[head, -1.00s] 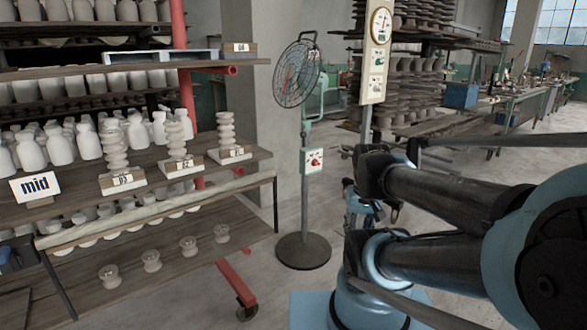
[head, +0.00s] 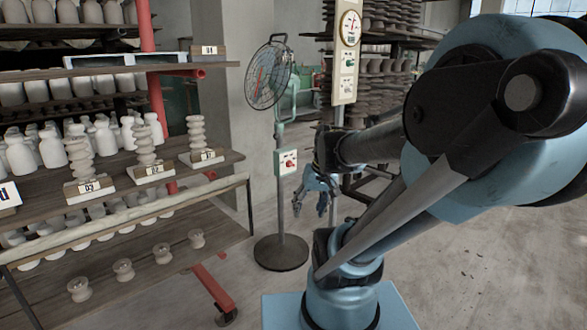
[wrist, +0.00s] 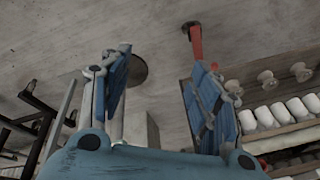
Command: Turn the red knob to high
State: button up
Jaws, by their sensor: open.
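The red knob (head: 290,163) sits on a small pale control box (head: 283,169) on the pole of a standing fan (head: 270,75). The box also shows a small mark below the knob, too small to read. My gripper (head: 310,206) is open and empty, pointing down, right of the fan pole and below the box in the head view. In the wrist view both blue fingers (wrist: 160,90) stand apart with nothing between them. There the fan's dark round base (wrist: 138,72) shows beside the left finger, and the knob is not visible.
Shelves of pots (head: 120,190) fill the left, with a red leg (head: 213,290) near the fan base. The floor at the right is clear.

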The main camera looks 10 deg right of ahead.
aim_at(290, 164)
jog(key=w+r+n+t+y, duration=0.1)
jog(key=w+t+y, duration=0.15)
jog(key=w, duration=1.35)
jog(key=w+r+n+t+y, duration=0.15)
jog(key=w+y, duration=0.25)
jog(key=w, duration=1.3)
jog(key=w+d+f+t+y, duration=0.1)
jog(key=w+d+f+t, duration=0.3)
jog(key=w+d+f, duration=0.4)
jog(key=w+d+f+t+y, duration=0.1)
jog(key=w+d+f+t, duration=0.3)
jog(key=w+d+f, duration=0.45)
jog(key=s+a+r+x, duration=0.1)
jog(key=x, duration=1.9)
jog(key=shift+w+a+m, duration=0.2)
jog(key=shift+m, duration=0.25)
jog(key=c, duration=1)
